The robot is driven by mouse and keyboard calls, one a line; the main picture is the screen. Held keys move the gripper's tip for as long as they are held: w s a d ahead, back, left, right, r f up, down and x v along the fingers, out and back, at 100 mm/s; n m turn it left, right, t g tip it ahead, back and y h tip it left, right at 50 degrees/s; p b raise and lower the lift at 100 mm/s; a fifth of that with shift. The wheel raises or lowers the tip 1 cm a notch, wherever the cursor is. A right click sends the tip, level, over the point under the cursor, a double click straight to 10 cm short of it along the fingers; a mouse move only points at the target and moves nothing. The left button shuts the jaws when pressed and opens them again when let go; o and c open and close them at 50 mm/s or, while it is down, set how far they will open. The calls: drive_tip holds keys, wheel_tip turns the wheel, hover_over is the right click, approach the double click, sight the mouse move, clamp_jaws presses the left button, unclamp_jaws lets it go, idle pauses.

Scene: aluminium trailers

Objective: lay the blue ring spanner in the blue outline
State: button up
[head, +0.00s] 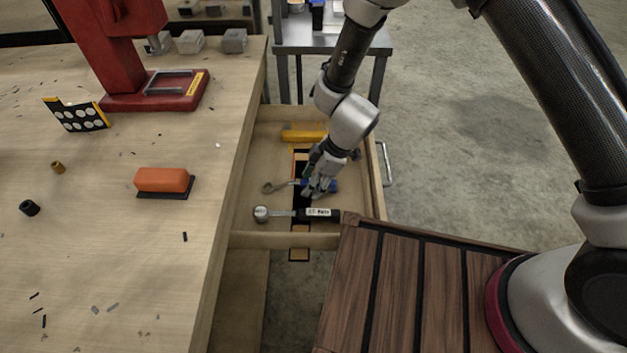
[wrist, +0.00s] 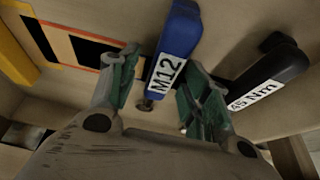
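The blue spanner lies in the open drawer (head: 282,215). Its blue handle (head: 333,185) shows beside my gripper, and a grey metal head and shaft (head: 268,187) show to the left. In the wrist view the blue handle (wrist: 177,45) bears an M12 label. My gripper (head: 312,190) is low over the spanner. In the wrist view my gripper (wrist: 163,68) is open, its fingers apart on either side of the handle; contact cannot be told. I cannot make out a blue outline in either view.
A torque wrench (head: 322,212) with a black handle lies nearer in the drawer. A yellow object (head: 304,136) lies at the far end. An orange-edged black strip (wrist: 75,42) runs along the drawer floor. The bench (head: 110,240) carries an orange block (head: 162,180) and a red press (head: 120,55).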

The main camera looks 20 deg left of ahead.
drive_tip(key=v, duration=1.2)
drive_tip(key=s+d+r+m+g+h, duration=0.2)
drive_tip(key=s+d+m, duration=0.3)
drive_tip(key=d+m, duration=0.1)
drive_tip(key=w+d+r+m+t+h, duration=0.1)
drive_tip(key=d+r+m, duration=0.4)
drive_tip(key=d+r, duration=0.5)
drive_tip(key=d+r+m+t, duration=0.1)
drive_tip(key=d+r+m, duration=0.3)
drive_tip(key=d+r, duration=0.6)
drive_tip(key=s+d+r+m+t, duration=0.2)
drive_tip(key=s+d+r+m, duration=0.1)
drive_tip(key=d, duration=0.7)
drive_tip(key=s+d+r+m+t+h, duration=0.1)
drive_tip(key=s+d+r+m+t, duration=0.1)
drive_tip(key=d+r, duration=0.4)
drive_tip(key=s+d+t, duration=0.1)
drive_tip(key=d, duration=0.2)
drive_tip(key=shift+s+d+m+t, duration=0.15)
drive_tip(key=shift+d+m+t, duration=0.15)
drive_tip(key=shift+d+m, duration=0.1)
